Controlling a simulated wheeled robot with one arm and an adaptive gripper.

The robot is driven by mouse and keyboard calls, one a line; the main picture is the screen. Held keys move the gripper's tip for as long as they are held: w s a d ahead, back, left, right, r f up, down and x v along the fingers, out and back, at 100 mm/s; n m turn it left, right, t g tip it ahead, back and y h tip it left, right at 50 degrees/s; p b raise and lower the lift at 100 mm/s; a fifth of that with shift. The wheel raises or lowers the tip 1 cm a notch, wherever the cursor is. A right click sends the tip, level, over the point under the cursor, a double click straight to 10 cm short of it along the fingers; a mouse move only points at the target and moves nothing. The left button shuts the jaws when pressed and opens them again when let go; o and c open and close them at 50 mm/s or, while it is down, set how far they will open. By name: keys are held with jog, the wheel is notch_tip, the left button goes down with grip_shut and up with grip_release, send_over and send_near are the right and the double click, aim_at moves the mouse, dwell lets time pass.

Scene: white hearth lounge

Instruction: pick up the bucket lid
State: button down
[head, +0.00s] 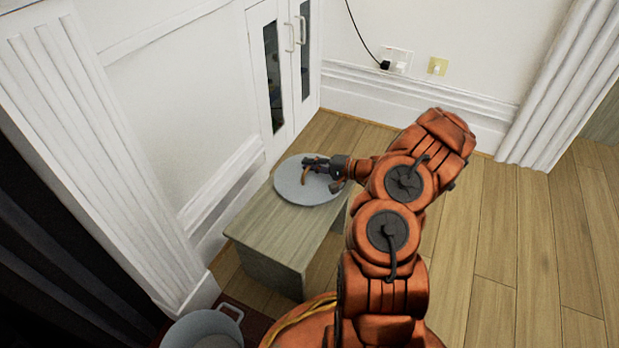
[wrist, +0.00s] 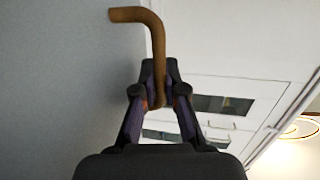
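The bucket lid (head: 292,185) is a round grey disc with a brown handle (head: 306,166), over the far end of a low wooden bench (head: 270,235). I cannot tell whether it touches the bench top. My gripper (head: 312,164) reaches in from the right, low over the lid. In the wrist view the fingers (wrist: 160,92) close around the bent brown handle (wrist: 152,40), and the lid's grey face (wrist: 60,80) fills the left side. A grey bucket (head: 190,328) with a side handle stands at the lower left, partly cut off by the frame.
A white cabinet (head: 284,65) with glass panes and white wall panelling stand close behind and left of the bench. A plugged-in socket (head: 396,61) is on the back wall. A fluted white column (head: 100,160) is at left. Wooden floor (head: 515,240) at right is clear.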

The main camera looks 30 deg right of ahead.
dwell(0.5)
jog(key=shift+r+p, duration=0.3)
jog(key=shift+r, duration=0.25)
notch_tip(320, 180, up, 3)
jog(key=shift+s+r+p, duration=0.1)
jog(key=shift+p, duration=0.7)
jog(key=s+a+p, duration=0.4)
jog(key=s+a, duration=0.4)
jog(key=s, duration=0.5)
jog(key=shift+a+r, duration=0.35)
jog(key=shift+r, duration=0.05)
jog(key=shift+s, duration=0.1)
